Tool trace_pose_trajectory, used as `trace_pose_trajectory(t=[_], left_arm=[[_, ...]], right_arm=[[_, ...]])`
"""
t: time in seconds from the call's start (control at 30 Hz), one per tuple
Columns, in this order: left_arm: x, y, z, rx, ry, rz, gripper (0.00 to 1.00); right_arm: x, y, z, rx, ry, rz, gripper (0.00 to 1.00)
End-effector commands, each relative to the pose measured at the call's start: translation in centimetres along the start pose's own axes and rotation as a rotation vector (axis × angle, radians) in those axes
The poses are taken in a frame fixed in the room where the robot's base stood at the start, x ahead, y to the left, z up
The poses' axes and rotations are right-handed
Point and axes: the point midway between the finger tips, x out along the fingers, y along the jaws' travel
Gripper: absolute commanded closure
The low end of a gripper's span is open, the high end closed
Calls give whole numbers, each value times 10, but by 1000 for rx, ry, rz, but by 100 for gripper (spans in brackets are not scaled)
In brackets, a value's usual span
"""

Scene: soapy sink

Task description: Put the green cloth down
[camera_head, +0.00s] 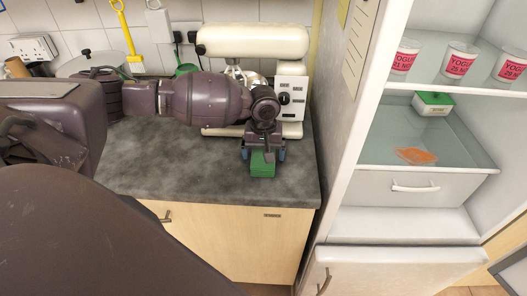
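The green cloth (262,168) shows as a small, block-like green patch just below my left gripper, over the front part of the grey worktop. My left gripper (263,153) points down at it, its two blue-tipped fingers spread wide, one on each side. The green patch is narrower than the space between the fingers, and I see no clear contact with them. Part of the cloth is hidden behind the gripper. I cannot tell for certain whether the cloth rests fully on the worktop. My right gripper is not in view.
A cream stand mixer (252,40) stands right behind the gripper against the tiled wall. The grey worktop (190,172) is clear to the left of the cloth. An open fridge (345,190) with yogurt pots (456,62) and a green-lidded tub (433,104) stands on the right.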

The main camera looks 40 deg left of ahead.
Motion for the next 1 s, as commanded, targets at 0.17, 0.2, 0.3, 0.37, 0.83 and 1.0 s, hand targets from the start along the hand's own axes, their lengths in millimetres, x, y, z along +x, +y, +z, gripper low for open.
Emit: trace_pose_trajectory(t=[0.17,0.2,0.3,0.37,0.83,1.0], left_arm=[[-8,0,0,1,1,1,6],[-12,0,0,0,2,2,6],[-29,0,0,1,3,2,6],[-40,0,-1,0,3,2,6],[-115,0,0,-1,2,1,6],[-123,0,0,0,1,1,6]], right_arm=[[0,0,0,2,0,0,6],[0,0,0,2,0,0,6],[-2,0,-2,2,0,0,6],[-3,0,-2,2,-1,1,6],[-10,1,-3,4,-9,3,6],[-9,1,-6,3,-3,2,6]])
